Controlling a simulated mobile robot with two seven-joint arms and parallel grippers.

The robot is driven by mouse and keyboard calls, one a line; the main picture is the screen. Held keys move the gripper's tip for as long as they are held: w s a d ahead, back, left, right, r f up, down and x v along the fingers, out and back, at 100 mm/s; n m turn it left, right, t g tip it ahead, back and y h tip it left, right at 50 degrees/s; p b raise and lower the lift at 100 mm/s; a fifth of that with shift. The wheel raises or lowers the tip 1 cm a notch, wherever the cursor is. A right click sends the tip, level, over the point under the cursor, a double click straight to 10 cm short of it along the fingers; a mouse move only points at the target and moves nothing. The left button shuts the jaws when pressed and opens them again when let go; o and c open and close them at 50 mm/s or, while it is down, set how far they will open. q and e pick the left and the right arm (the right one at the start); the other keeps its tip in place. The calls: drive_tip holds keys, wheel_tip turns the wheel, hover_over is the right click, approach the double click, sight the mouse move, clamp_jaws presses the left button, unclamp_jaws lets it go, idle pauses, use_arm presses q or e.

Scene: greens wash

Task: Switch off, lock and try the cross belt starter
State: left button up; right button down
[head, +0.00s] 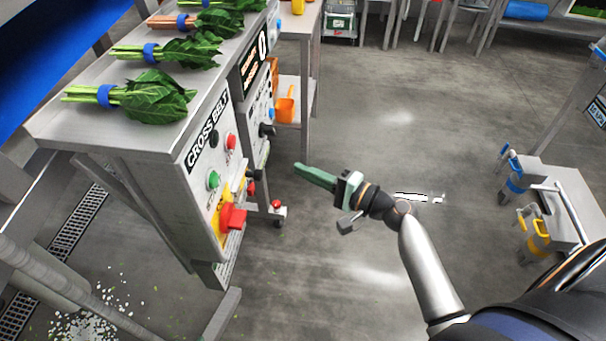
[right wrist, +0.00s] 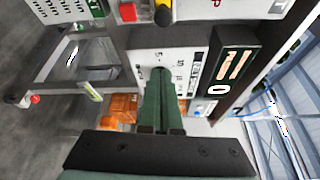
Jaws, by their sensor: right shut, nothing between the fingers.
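The cross belt starter panel (head: 205,150) is on the end of the metal bench, under a CROSS BELT label. It has a black knob (head: 213,138), a red button (head: 231,142), a green button (head: 213,180) and a red handle (head: 232,217) on a yellow plate. My right gripper (head: 302,168) is shut and empty, in the air to the right of the panel and apart from it. In the right wrist view its green fingers (right wrist: 160,95) point toward a white panel with a dark display (right wrist: 233,65). My left gripper is not in view.
Bundled greens (head: 145,97) lie on the bench top. A second control panel (head: 262,100) stands beyond, with an orange scoop (head: 285,105) near it. A stand (head: 570,190) at the right bears blue (head: 515,165) and yellow (head: 535,240) fittings. The middle floor is open.

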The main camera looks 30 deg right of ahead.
drive_tip(key=x, duration=0.7)
drive_tip(key=p, duration=0.2)
approach(246, 177)
drive_tip(key=x, duration=0.4)
drive_tip(key=shift+a, duration=0.1)
drive_tip(key=shift+w, duration=0.15)
